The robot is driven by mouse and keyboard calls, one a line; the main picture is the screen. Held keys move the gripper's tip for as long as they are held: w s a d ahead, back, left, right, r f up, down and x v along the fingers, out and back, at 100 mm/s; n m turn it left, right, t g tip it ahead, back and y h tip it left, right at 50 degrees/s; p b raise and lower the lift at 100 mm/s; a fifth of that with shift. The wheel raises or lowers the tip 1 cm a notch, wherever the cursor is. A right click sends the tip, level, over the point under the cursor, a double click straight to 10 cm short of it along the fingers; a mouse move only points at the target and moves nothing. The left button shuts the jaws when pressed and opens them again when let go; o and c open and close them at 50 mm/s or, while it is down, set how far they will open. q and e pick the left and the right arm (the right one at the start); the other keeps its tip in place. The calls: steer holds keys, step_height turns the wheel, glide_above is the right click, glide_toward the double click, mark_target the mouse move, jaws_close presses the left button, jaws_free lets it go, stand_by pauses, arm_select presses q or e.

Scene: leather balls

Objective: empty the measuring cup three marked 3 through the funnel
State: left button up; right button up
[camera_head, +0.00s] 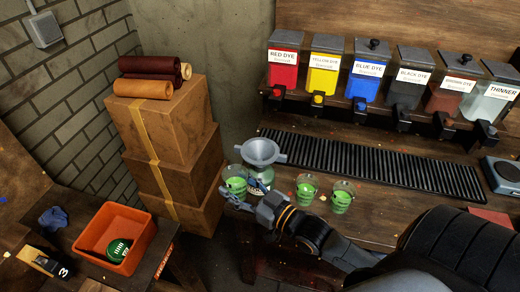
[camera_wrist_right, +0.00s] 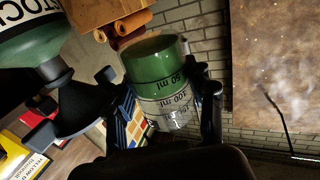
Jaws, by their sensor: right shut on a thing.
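The grey funnel (camera_head: 263,151) sits on a green-and-white bottle (camera_head: 262,183), just right of the held cup. Two more cups with green liquid, a middle one (camera_head: 306,187) and a right one (camera_head: 343,195), stand on the bench. My left gripper is not in view.
Dye dispensers (camera_head: 366,75) line the back above a black grate (camera_head: 370,165). A scale (camera_head: 503,174) stands at the right. Stacked boxes (camera_head: 170,150) with leather rolls (camera_head: 150,75) stand left. An orange crate (camera_head: 140,222) holds a green round thing; a dark block marked 3 (camera_head: 45,262) lies nearby.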

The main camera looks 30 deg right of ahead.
mark_target(243, 173)
steer(key=shift+w+d+r+m+g, duration=0.25)
steer(key=shift+d+m, duration=0.2)
steer(key=shift+m, duration=0.3)
steer(key=shift+w+d+r+m, duration=0.2)
steer(key=shift+d+r+m, duration=0.15)
steer(key=shift+m, duration=0.45)
steer(key=shift+w+d+r+m+g, duration=0.15)
steer(key=shift+w+d+r+m, duration=0.1)
steer(key=shift+d+m, duration=0.4)
steer(key=r+p, duration=0.1)
steer(key=r+m+p, duration=0.1)
steer(key=r, duration=0.1)
steer(key=d+r+m+p, duration=0.1)
steer(key=r, duration=0.1)
steer(key=shift+w+r, duration=0.2)
steer(key=shift+w, duration=0.05)
steer(key=shift+d+r+m+p, duration=0.1)
steer(key=shift+r+m+p, duration=0.25)
steer(key=shift+m, duration=0.35)
steer(key=shift+f+m+g+y+b, duration=0.2)
steer(key=shift+f+m+b, duration=0.2)
steer(key=shift+m, duration=0.4)
steer(key=shift+f+m+g+y+b, duration=0.1)
steer(key=shift+f+m+g+b, duration=0.15)
steer(key=shift+m+b, duration=0.4)
steer(key=shift+w+d+r+m+p, duration=0.2)
steer(key=shift+r+m+p, duration=0.25)
steer(key=shift+m, duration=0.6)
stand_by(1.8)
